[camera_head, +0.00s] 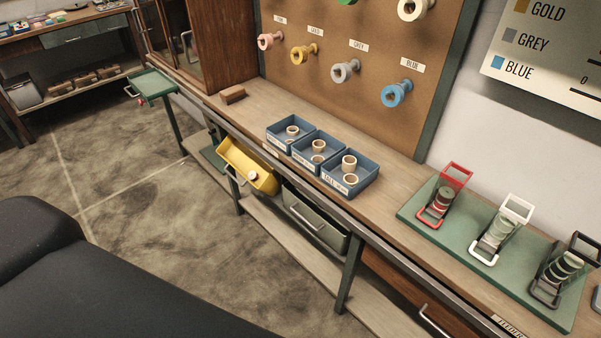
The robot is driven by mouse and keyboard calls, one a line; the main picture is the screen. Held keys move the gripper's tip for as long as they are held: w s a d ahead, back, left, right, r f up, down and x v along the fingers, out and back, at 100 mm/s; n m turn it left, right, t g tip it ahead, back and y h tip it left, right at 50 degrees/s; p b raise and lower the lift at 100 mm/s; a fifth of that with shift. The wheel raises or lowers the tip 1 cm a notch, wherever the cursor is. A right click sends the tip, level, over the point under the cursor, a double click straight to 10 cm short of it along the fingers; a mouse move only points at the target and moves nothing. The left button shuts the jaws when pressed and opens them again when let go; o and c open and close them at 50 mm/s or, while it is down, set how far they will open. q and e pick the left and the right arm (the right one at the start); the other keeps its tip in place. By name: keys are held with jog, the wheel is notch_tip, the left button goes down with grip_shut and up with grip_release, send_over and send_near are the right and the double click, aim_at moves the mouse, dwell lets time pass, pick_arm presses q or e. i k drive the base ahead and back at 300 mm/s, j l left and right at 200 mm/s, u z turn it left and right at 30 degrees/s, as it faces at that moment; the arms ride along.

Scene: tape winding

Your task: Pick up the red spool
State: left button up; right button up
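No spool in plain red stands out. A pinkish spool (270,41) hangs on the brown pegboard at the upper left, beside a gold spool (304,53), a grey spool (345,71) and a blue spool (395,94). A red-framed stand (456,172) on the green board at the right holds a dark roll with reddish and pale bands (442,201). I cannot tell which of these is the red spool. Neither of my grippers is in view.
Three blue trays (368,187) with cream rings stand on the wooden bench (395,200). A white-framed stand (515,206) and a black-framed stand (583,248) share the green board (490,287). A yellow bin (240,162) hangs below the bench front. The floor at left is clear.

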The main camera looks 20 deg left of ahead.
aim_at(253, 175)
jog(key=j+z, duration=0.35)
jog(key=z, duration=0.15)
jog(key=j+z, duration=0.45)
jog(key=k+j+z, duration=0.15)
jog(key=j+z, duration=0.15)
jog(key=k+j+z, duration=0.4)
jog(key=j, duration=0.2)
jog(key=k+j+z, duration=0.1)
jog(key=j, duration=0.2)
jog(key=k+j, duration=0.15)
jog(key=j, duration=0.15)
jog(key=k+j, duration=0.4)
jog(key=j, duration=0.2)
jog(key=k+j+z, duration=0.1)
jog(key=k+j, duration=0.35)
jog(key=j, duration=0.15)
